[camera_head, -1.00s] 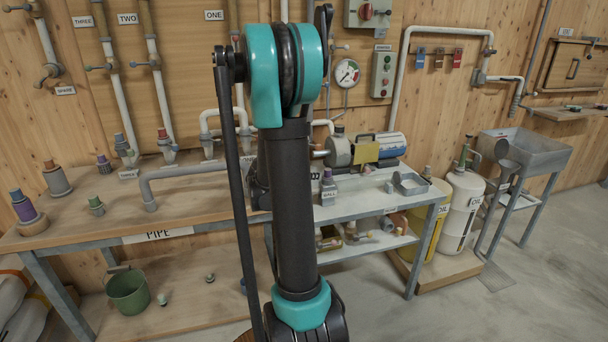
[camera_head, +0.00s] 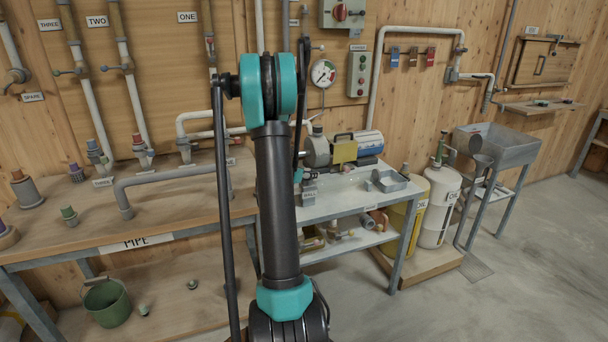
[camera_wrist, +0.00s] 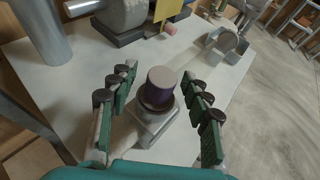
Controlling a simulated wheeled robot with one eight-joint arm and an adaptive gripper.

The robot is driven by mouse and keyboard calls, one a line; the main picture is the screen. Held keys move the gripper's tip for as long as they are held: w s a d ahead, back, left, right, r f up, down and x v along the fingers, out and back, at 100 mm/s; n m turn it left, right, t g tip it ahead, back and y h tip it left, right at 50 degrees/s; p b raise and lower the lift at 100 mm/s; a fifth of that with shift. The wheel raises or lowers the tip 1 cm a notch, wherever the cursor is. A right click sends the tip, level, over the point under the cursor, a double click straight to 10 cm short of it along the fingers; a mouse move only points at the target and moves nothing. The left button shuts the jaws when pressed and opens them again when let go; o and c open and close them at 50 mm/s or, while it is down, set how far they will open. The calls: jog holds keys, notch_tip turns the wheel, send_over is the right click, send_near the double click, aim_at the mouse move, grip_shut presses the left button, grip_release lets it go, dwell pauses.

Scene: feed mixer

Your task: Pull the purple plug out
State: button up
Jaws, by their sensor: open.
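In the wrist view, a purple plug (camera_wrist: 158,92) with a greyish top stands upright in a grey square fitting (camera_wrist: 154,128) on the pale bench top. My gripper (camera_wrist: 161,80) is open, with one green-padded finger on each side of the plug. A gap shows between the plug and each finger. In the head view, the fitting labelled WALL (camera_head: 309,192) stands on the metal bench just right of my arm. My gripper is mostly hidden behind my arm there.
Open floor lies at right.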

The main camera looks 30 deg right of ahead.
grip_shut()
dwell(0.7)
